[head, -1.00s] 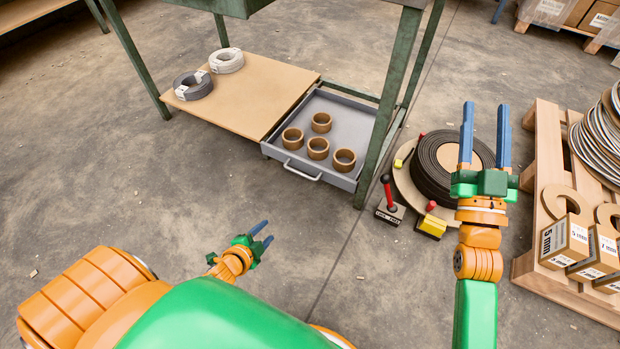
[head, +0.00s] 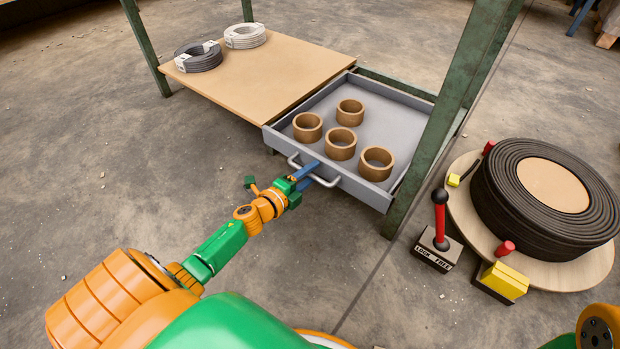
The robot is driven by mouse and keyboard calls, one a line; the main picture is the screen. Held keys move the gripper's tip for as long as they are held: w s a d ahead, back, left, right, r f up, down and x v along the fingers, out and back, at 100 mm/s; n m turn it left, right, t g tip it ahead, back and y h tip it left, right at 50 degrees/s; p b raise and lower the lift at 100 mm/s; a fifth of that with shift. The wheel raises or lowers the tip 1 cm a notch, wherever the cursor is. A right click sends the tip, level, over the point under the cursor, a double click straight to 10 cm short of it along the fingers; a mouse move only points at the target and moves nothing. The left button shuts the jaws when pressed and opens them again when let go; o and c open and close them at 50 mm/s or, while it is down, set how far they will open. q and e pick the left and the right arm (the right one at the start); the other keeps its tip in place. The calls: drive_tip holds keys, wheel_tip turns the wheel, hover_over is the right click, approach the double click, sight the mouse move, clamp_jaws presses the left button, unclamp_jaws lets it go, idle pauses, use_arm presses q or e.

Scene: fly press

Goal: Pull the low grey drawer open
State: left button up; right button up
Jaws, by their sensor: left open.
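The low grey drawer (head: 378,118) sits under the green frame beside the wooden shelf board, with several brown rings (head: 341,144) inside it. Its bar handle (head: 325,180) is on the front face. My left gripper (head: 310,175) is open, with its blue fingers at the handle's left part. Whether the fingers straddle the bar or touch it I cannot tell. The drawer appears partly out from the frame.
A green table leg (head: 440,120) stands just right of the drawer. A lever on a block (head: 437,243) and a large black coil on a round board (head: 545,200) lie to the right. Wire coils (head: 198,56) rest on the wooden shelf (head: 270,75). Floor at left is clear.

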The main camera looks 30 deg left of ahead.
use_arm(q)
clamp_jaws()
idle(1.4)
